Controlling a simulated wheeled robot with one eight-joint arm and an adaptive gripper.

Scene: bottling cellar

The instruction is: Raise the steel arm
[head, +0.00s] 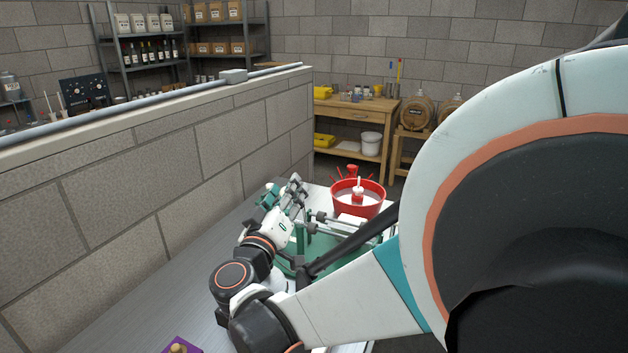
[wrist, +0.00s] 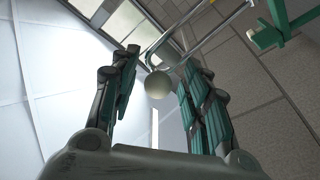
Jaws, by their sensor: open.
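In the wrist view, a bent steel arm (wrist: 215,35) comes down from the upper right and ends near a pale round knob (wrist: 158,85). The knob appears between the two spread fingers of my gripper (wrist: 160,62), with a gap on each side. I cannot tell how deep it is between them. In the head view, my gripper (head: 284,190) is over the bench, beside a green machine (head: 322,246) with grey metal rods. My own arm hides much of this machine, and I cannot clearly pick out the steel arm there.
A red tub (head: 371,209) stands just behind the machine on the metal bench (head: 150,300). A block wall (head: 170,150) runs close along the left. A purple block (head: 181,346) lies at the near edge. A wooden table (head: 352,113) stands farther back.

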